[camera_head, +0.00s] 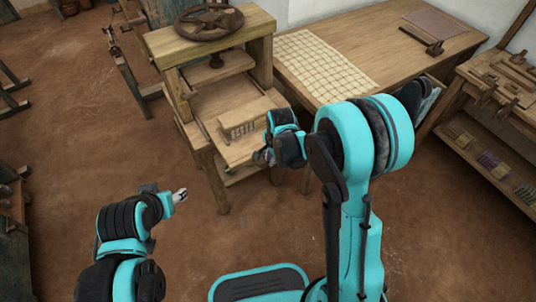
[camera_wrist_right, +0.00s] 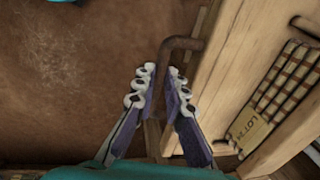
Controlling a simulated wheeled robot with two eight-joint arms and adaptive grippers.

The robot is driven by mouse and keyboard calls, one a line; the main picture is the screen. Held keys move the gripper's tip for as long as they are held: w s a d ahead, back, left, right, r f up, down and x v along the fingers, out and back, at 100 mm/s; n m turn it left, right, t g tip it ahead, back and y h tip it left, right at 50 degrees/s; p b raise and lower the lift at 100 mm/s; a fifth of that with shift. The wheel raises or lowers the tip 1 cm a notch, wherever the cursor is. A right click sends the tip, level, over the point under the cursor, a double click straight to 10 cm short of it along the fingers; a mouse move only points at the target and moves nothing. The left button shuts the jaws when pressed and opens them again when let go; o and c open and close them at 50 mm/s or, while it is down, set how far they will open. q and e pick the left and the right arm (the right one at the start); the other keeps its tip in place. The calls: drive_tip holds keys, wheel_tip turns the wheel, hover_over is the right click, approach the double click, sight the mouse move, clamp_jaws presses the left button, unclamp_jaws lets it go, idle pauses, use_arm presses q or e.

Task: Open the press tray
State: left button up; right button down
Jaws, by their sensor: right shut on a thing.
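The wooden press (camera_head: 165,47) stands at the top centre of the head view, with a dark wheel on top. Its press tray (camera_head: 240,153) is at the front right of the press, partly hidden by my right gripper (camera_head: 263,156). In the right wrist view, my right gripper (camera_wrist_right: 164,92) is shut on the brown bent metal handle (camera_wrist_right: 186,44) at the tray's wooden front (camera_wrist_right: 212,75). Inside the tray lies a striped bundle with a tag (camera_wrist_right: 250,122). My left gripper (camera_head: 181,195) is empty, over the floor at the lower left; its jaws are too small to read.
A wooden table (camera_head: 375,45) with a gridded cloth (camera_head: 318,62) stands right of the press. A shelf rack (camera_head: 500,140) with tools and yarn is at the far right. The brown floor (camera_head: 90,120) left of the press is mostly clear.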

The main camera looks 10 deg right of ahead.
drive_tip(key=shift+s+d, duration=0.15)
drive_tip(key=shift+s, duration=0.2)
drive_tip(key=c, duration=1.6)
unclamp_jaws()
drive_tip(key=shift+o, duration=0.2)
wheel_tip(320, 180, up, 12)
drive_tip(key=s, duration=0.2)
drive_tip(key=shift+d, duration=0.4)
drive_tip(key=shift+f, duration=0.1)
